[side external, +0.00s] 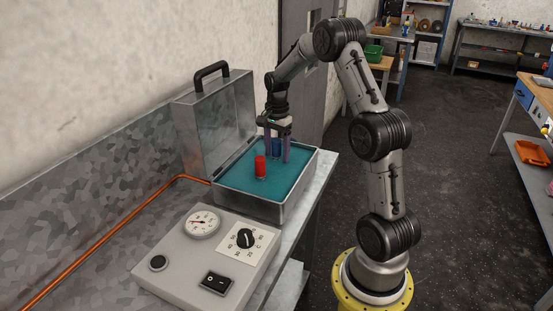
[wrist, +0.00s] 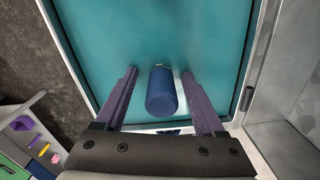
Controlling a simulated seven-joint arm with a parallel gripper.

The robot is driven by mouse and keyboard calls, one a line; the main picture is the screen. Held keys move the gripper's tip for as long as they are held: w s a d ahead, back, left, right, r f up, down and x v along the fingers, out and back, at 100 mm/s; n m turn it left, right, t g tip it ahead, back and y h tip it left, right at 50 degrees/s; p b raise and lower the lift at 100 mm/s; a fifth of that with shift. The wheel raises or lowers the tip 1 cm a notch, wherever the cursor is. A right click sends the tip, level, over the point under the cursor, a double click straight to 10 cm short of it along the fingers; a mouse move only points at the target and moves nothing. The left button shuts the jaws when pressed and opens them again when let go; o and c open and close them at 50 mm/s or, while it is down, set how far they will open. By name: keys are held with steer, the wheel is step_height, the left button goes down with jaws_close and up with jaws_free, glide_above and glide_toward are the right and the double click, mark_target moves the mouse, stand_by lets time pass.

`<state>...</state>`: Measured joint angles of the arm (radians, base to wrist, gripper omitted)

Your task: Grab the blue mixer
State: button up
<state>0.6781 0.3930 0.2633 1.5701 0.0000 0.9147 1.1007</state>
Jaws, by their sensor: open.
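The blue mixer (wrist: 161,92) is a small blue cylinder in the teal-lined metal case. In the wrist view it lies in the picture between the two purple fingers of my gripper (wrist: 161,76), with a gap on each side. In the side view the blue mixer (side external: 277,147) is partly hidden behind my gripper (side external: 276,155), whose fingers point down on either side of it. My gripper is open. Contact with the mixer cannot be seen.
A red cylinder (side external: 260,166) stands in the case (side external: 250,206), left of my gripper. The case's open lid (side external: 215,118) rises behind. A control box (side external: 190,262) with gauge, dial and switch sits in front. A copper pipe (side external: 105,236) runs along the wall.

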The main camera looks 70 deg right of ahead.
mark_target(276, 159)
steer(key=shift+f, duration=1.75)
jaws_close()
steer(key=shift+w+r, duration=0.1)
